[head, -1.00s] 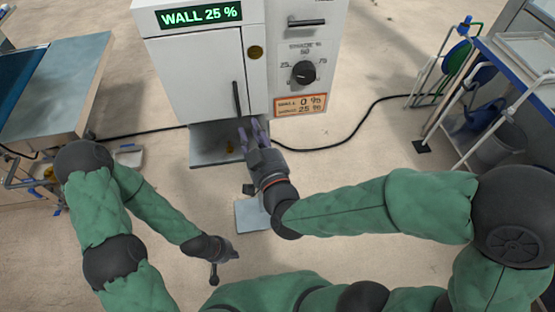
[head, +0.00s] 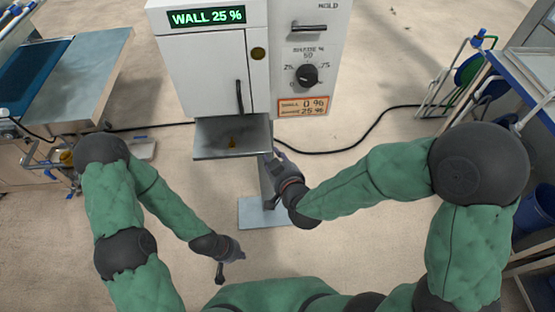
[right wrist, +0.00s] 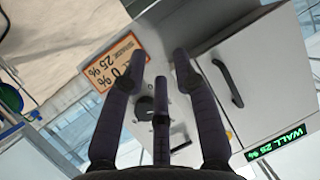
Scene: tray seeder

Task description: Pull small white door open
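The small white door (head: 203,75) is shut on the front of the white cabinet, with a black vertical handle (head: 239,97) near its right edge. The door (right wrist: 275,65) and handle (right wrist: 228,83) also show at the right in the right wrist view. My right gripper (head: 271,157) is below and right of the handle, beside the metal shelf, apart from the handle. In the right wrist view its fingers (right wrist: 157,75) are spread with nothing between them. My left gripper (head: 228,265) hangs low, far from the door; its finger opening is unclear.
A metal shelf (head: 215,150) juts out under the door. A control panel with a black knob (head: 306,76) and an orange label (head: 302,106) is to the right. A workbench (head: 95,60) is at left, a blue-edged cart (head: 515,75) at right. A black cable (head: 365,130) crosses the floor.

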